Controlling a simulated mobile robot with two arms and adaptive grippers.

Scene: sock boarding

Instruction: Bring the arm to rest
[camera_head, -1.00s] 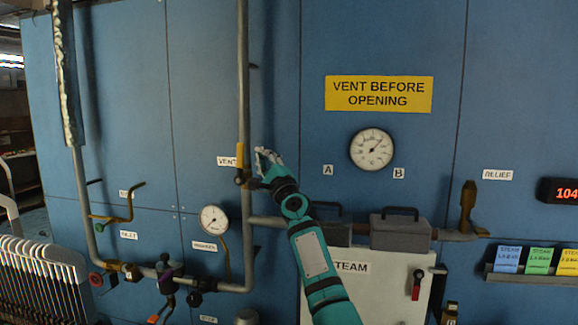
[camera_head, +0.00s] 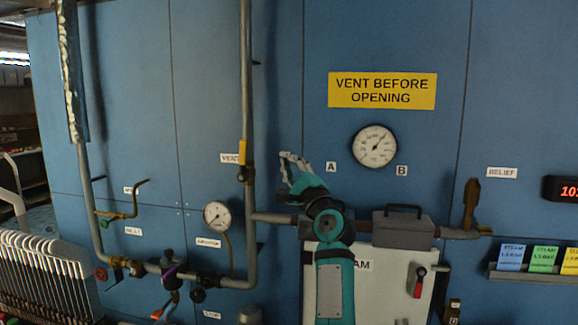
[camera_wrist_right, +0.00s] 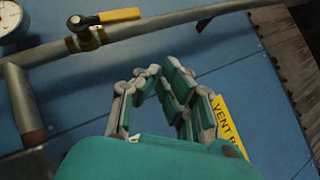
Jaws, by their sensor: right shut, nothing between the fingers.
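My right arm, teal and black, rises from the bottom of the head view. My right gripper (camera_head: 291,163) is in front of the blue panel, right of the vertical pipe and left of label A. It is shut and empty. In the right wrist view its fingers (camera_wrist_right: 160,75) are in the middle, apart from the pipe and its yellow-handled vent valve (camera_wrist_right: 118,16). That valve also shows in the head view (camera_head: 244,160), left of the gripper. My left gripper is not in view.
A grey vertical pipe (camera_head: 247,90) stands left of my gripper. A round gauge (camera_head: 374,146) and a yellow vent sign (camera_head: 382,91) are up to the right. A grey box with a handle (camera_head: 403,229) is right of my arm. A metal rack (camera_head: 40,285) stands at lower left.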

